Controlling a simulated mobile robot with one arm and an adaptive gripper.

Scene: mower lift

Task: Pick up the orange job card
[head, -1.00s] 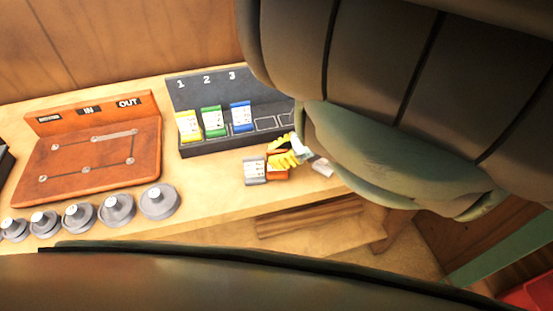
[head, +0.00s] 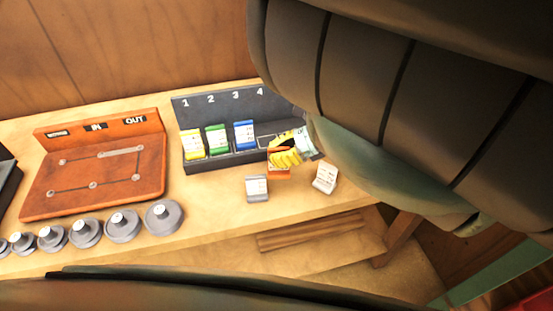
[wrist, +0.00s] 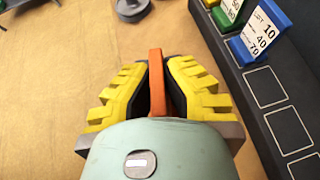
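The orange job card (wrist: 156,75) is between the yellow ribbed fingers of my gripper (wrist: 157,92) in the wrist view, seen edge-on. The fingers are closed against it from both sides. In the head view my gripper (head: 285,156) is just in front of the dark numbered rack (head: 195,100). The lower part of the orange card (head: 279,174) shows under the fingers, and the rest is hidden. It appears to be held a little above the table, apart from the grey card.
Yellow (head: 192,144), green (head: 216,141) and blue (head: 245,135) cards stand in rack slots 1 to 3. A grey card (head: 257,188) and a white card (head: 325,178) stand on the table in front. Several grey round weights (head: 163,217) and a red-brown board (head: 95,178) are left.

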